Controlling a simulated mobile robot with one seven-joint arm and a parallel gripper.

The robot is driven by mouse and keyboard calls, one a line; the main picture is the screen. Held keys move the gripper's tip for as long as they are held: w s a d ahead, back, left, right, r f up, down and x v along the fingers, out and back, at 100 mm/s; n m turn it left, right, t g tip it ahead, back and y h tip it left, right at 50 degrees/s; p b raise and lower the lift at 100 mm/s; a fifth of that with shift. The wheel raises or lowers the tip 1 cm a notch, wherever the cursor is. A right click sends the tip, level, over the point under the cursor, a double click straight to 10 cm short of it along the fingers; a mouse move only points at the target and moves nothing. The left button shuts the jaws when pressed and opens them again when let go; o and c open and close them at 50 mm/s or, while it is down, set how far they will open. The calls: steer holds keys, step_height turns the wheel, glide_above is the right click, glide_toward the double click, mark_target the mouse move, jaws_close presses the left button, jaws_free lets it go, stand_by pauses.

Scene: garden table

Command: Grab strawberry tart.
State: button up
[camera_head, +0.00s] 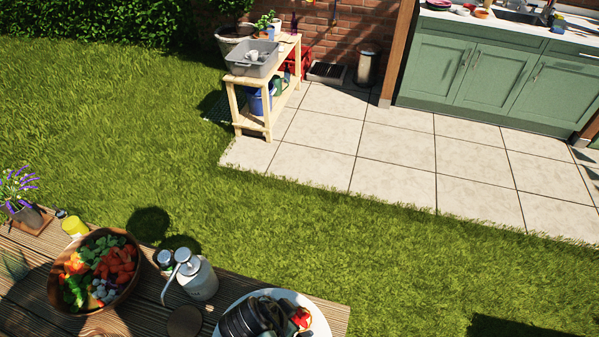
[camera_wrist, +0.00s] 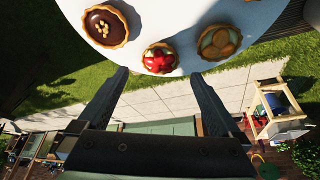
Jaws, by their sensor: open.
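The strawberry tart (camera_wrist: 158,58) has red fruit with some white on top in a pale crust. It sits at the plate's edge in the wrist view, between a chocolate tart (camera_wrist: 106,25) and a tart with pale greenish-orange slices (camera_wrist: 218,42). My gripper (camera_wrist: 160,74) is open and empty, its two fingertips apart on either side of the strawberry tart's near edge. In the head view, red topping of a tart (camera_head: 302,317) shows beside my dark gripper (camera_head: 262,318), which hides much of the white plate (camera_head: 322,325).
The plate stands at the right end of the wooden table (camera_head: 245,287). Grass lies beyond the table.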

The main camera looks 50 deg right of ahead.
mark_target(298, 319)
steer(key=shift+p+x, duration=0.5)
steer(key=shift+x, duration=2.05)
steer(key=shift+a, duration=0.15)
steer(key=c, duration=1.3)
